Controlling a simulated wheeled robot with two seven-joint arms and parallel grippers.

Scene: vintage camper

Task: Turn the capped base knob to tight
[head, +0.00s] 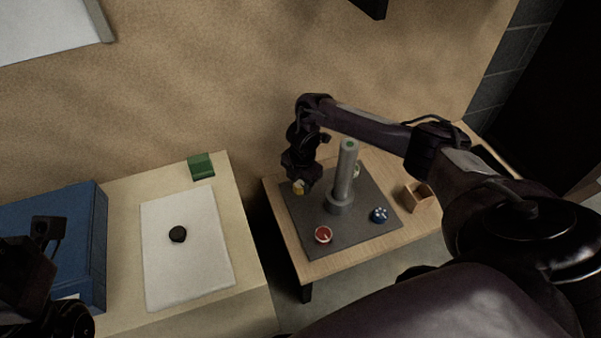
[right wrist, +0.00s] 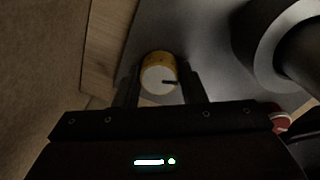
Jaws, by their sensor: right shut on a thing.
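A grey post (head: 345,175) stands upright on a dark grey base plate (head: 320,245). Several round knobs sit around it on the plate. A yellow knob (head: 298,188) is at the plate's left far side; in the right wrist view the yellow knob (right wrist: 158,73) has a pale cap with a dark pointer line pointing right. My right gripper (head: 300,180) is shut on this yellow knob, one finger at each side (right wrist: 160,88). A red knob (head: 323,234) with a pale mark is near the front, and a blue knob (head: 379,215) is at right. My left arm shows at lower left; its fingertips cannot be made out.
The plate lies on a wooden table (head: 275,205). A small wooden box (head: 417,196) stands to its right. On the left table are a white sheet (head: 190,270) with a black disc (head: 178,234), a green block (head: 200,166) and a blue case (head: 95,240).

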